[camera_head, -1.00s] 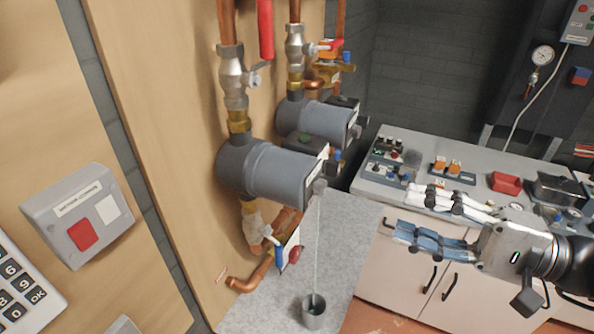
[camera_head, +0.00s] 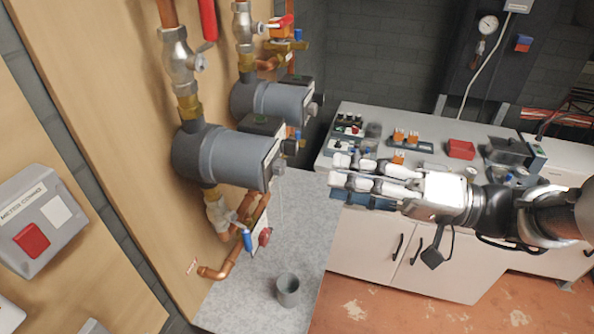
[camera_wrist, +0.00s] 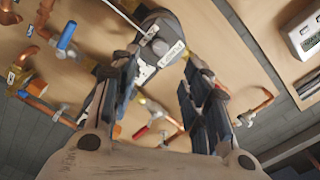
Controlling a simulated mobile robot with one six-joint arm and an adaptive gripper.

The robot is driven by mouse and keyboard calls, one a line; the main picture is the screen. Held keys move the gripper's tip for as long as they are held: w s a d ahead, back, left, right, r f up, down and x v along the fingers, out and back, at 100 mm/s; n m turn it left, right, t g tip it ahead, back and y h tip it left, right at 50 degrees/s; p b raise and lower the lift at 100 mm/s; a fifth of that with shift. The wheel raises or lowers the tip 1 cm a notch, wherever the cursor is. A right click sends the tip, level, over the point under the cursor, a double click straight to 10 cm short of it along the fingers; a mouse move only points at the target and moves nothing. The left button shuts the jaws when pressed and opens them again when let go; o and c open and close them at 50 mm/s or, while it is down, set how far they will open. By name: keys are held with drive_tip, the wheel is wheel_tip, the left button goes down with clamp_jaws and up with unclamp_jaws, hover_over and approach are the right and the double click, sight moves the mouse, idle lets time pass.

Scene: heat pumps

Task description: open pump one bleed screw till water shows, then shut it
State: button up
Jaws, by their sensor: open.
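The nearer grey pump (camera_head: 225,157) sits on a vertical pipe; its label gives no readable number. A small grey bleed screw (camera_head: 279,167) is at the centre of its front face. A faint thin line, perhaps water, hangs below the screw; its lower end is unclear. A grey cup (camera_head: 288,291) stands on the counter below. My gripper (camera_head: 338,180) is open and empty, right of the pump face and apart from it. In the wrist view a pump face (camera_wrist: 160,48) with a white label shows beyond the open fingers (camera_wrist: 165,85).
A second pump (camera_head: 270,98) is behind the first. Valves with blue and red handles (camera_head: 256,238) hang under the nearer pump. A bench (camera_head: 345,112) with small parts and a red box (camera_head: 461,149) lies behind my gripper. The speckled counter (camera_head: 250,280) is mostly clear.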

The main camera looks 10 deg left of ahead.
sight(284, 167)
drive_tip(key=a, duration=0.8)
drive_tip(key=shift+w+a+b, duration=0.15)
drive_tip(key=shift+w+b, duration=0.2)
clamp_jaws()
